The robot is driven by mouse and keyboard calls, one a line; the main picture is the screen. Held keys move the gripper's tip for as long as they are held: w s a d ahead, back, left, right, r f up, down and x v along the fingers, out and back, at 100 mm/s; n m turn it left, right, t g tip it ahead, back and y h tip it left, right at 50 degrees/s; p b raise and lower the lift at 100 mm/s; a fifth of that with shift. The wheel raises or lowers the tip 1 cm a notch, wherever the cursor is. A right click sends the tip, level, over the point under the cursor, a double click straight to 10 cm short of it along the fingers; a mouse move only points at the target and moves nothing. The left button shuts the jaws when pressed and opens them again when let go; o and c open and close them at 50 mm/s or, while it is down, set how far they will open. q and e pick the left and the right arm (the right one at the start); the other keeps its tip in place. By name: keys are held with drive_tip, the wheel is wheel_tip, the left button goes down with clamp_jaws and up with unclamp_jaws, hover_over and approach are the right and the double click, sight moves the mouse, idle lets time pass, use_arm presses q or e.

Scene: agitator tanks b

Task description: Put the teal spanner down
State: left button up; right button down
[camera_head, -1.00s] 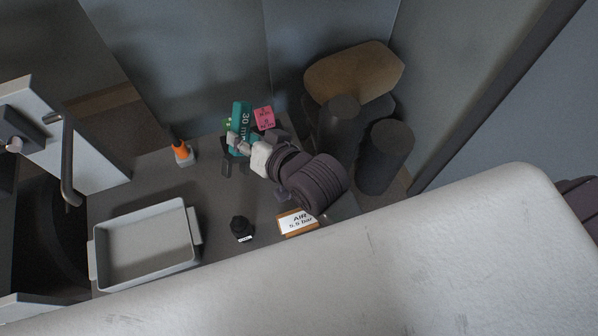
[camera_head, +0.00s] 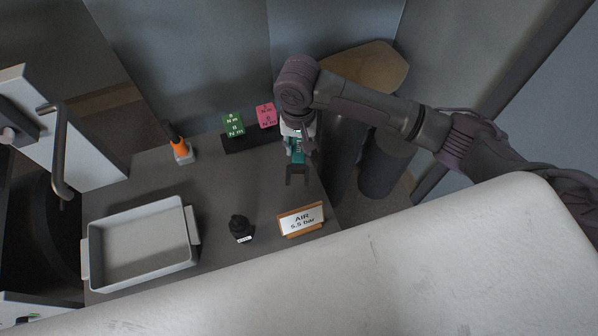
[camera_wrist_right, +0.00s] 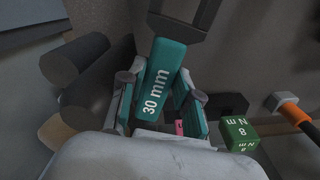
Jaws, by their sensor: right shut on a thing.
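The teal spanner has a teal handle marked 30 mm and a dark open jaw end. In the head view the spanner (camera_head: 297,152) is at the right part of the dark bench top (camera_head: 200,190), its jaw end towards the front. My right gripper (camera_head: 297,136) is shut on its handle from above. In the right wrist view the handle of the spanner (camera_wrist_right: 157,82) lies between the two fingers of the gripper (camera_wrist_right: 163,88). Whether the spanner touches the bench I cannot tell. My left gripper is not in view.
A green block (camera_head: 233,123) and a pink block (camera_head: 266,115) stand at the back by a black holder (camera_head: 236,144). An orange-handled tool (camera_head: 179,147), a grey tray (camera_head: 189,222), a black knob (camera_head: 240,228) and an AIR sign (camera_head: 301,219) surround clear bench. Dark cylinders stand right.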

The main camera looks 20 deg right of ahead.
sight(299, 157)
wheel_tip(299, 157, down, 5)
drive_tip(key=shift+r+b, duration=0.1)
drive_tip(key=shift+b, duration=0.2)
drive_tip(key=shift+f+b, duration=0.3)
drive_tip(key=shift+f, duration=1.9)
drive_tip(key=c, duration=0.8)
unclamp_jaws()
wheel_tip(299, 157, up, 12)
drive_tip(key=shift+s+a+p, duration=0.1)
drive_tip(key=shift+p, duration=0.8)
